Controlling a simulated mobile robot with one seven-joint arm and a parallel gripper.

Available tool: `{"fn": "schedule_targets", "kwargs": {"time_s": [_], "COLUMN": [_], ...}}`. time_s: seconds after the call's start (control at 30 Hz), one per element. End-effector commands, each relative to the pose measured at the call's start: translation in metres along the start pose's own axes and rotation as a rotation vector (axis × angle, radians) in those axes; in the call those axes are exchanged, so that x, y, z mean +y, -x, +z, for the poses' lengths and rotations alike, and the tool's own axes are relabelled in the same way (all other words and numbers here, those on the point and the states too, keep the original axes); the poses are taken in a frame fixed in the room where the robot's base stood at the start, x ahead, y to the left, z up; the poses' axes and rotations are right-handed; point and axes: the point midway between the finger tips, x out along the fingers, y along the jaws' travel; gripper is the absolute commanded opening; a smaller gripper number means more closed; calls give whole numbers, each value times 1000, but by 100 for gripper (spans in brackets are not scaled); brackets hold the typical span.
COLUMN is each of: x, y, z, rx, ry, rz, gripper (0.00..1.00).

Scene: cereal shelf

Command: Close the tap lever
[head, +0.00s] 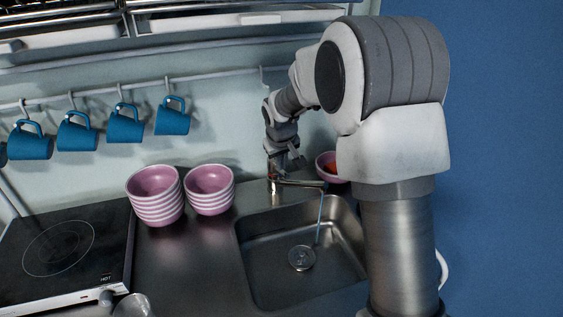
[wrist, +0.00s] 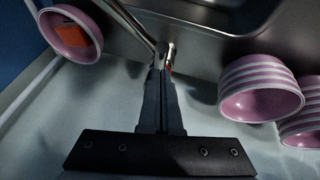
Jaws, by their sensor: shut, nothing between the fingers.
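The metal tap (head: 297,183) stands at the back edge of the sink, its spout reaching right over the basin. A thin bluish stream of water (head: 320,218) falls from the spout. In the wrist view the tap (wrist: 138,25) runs from top left to its upright body, with a small red mark beside my fingertips. My gripper (head: 272,174) is at the tap's body in the head view. In the wrist view my gripper (wrist: 161,66) is shut and empty, its tips right at the tap body. The lever is mostly hidden by the fingers; I cannot tell whether they touch it.
The sink (head: 262,270) is in front of the tap. Two stacks of pink bowls (head: 155,192) (head: 209,189) stand left of it. A pink bowl with something orange inside (wrist: 70,35) is near the tap. Blue mugs (head: 125,124) hang behind; a hob (head: 60,250) is at left.

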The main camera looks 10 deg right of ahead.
Motion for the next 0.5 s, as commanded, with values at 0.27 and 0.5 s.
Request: {"fn": "schedule_targets", "kwargs": {"time_s": [0.27, 0.5], "x": [-2, -4], "y": [-8, -11], "z": [7, 14], "rx": [45, 100], "ry": [-6, -14], "rz": [7, 14], "gripper": [0, 0]}}
